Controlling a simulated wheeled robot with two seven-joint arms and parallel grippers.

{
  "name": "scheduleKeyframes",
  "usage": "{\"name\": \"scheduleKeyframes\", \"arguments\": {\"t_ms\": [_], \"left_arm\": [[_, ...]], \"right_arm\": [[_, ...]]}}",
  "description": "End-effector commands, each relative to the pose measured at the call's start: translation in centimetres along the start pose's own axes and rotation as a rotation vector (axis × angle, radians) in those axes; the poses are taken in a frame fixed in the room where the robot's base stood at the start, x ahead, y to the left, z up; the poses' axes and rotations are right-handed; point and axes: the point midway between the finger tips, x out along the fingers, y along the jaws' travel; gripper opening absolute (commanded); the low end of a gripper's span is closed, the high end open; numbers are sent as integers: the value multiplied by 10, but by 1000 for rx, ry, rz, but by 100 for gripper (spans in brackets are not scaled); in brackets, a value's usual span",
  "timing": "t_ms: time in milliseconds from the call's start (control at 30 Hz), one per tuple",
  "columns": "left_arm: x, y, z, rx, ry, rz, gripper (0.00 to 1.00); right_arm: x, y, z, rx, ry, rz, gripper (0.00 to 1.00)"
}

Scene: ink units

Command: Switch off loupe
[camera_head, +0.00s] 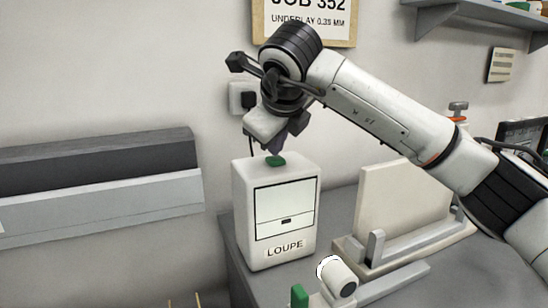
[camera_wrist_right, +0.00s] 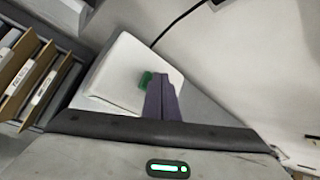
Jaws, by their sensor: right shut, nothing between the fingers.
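The loupe unit (camera_head: 243,215) is a white box with a LOUPE label and a framed front panel, standing on the grey counter in the head view. A green button (camera_head: 275,161) sits on its top; it also shows in the right wrist view (camera_wrist_right: 146,80). My right gripper (camera_head: 270,150) points down just above the green button, its fingers shut and empty. In the right wrist view the dark fingers (camera_wrist_right: 161,98) lie beside the button and hide part of it. I cannot tell whether they touch it. My left gripper is not in view.
A wall socket with a black plug (camera_head: 248,99) is behind the unit. A pale upright board (camera_head: 400,215) in a grey stand is to the right. A white cylinder (camera_head: 337,275) and a green block (camera_head: 299,296) are in front. A grey wall-mounted bar (camera_head: 100,205) is left.

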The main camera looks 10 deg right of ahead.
Motion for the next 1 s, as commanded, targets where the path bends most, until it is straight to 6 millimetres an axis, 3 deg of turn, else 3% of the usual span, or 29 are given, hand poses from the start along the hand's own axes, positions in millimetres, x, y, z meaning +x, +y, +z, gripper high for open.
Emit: {"name": "scheduleKeyframes", "arguments": {"t_ms": [1000], "left_arm": [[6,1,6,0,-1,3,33]], "right_arm": [[7,5,-5,0,1,0,0]]}}
